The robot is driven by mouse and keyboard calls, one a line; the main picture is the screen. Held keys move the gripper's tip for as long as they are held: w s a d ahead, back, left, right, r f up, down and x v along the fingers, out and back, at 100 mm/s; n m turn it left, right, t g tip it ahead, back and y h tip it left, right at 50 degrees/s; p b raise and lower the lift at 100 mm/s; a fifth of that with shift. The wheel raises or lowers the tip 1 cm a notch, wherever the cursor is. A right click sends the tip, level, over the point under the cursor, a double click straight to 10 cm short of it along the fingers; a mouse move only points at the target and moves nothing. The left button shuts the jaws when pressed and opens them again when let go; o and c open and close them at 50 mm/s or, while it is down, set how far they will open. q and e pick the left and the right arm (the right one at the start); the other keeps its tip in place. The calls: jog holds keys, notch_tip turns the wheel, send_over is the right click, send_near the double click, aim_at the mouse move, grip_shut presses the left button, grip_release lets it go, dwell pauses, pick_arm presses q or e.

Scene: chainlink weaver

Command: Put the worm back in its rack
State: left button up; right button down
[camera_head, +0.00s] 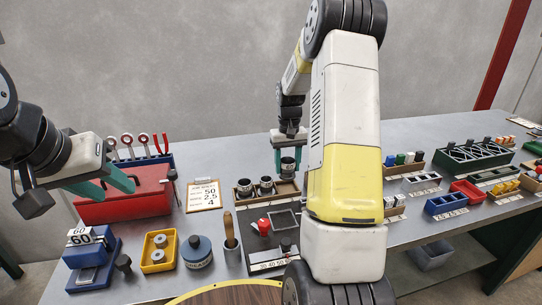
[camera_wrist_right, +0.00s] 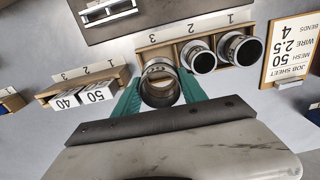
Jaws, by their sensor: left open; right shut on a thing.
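My right gripper (camera_head: 288,158) is shut on a dark metal cylinder, the worm (camera_head: 288,166). The worm shows as an open-ended tube between the teal fingers in the right wrist view (camera_wrist_right: 158,92). It hangs upright over the right end of the wooden rack (camera_head: 264,202), at the third place, and looks slightly higher than its neighbours. Whether its lower end touches the rack is hidden. Two similar cylinders stand in the rack's other places, the left one (camera_head: 244,187) and the middle one (camera_head: 266,184). My left gripper (camera_head: 107,186) is open and empty over the red toolbox (camera_head: 140,196).
A job sheet (camera_head: 204,195) stands left of the rack. A wooden-handled tool (camera_head: 230,228), a yellow tray (camera_head: 159,250) and a dark tray with a red knob (camera_head: 264,227) are in front. A second small rack with number blocks (camera_wrist_right: 85,88) is nearby.

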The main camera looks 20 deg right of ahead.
jog(key=shift+f, duration=2.9)
jog(key=c, duration=0.6)
grip_release()
jog(key=shift+r, duration=3.9)
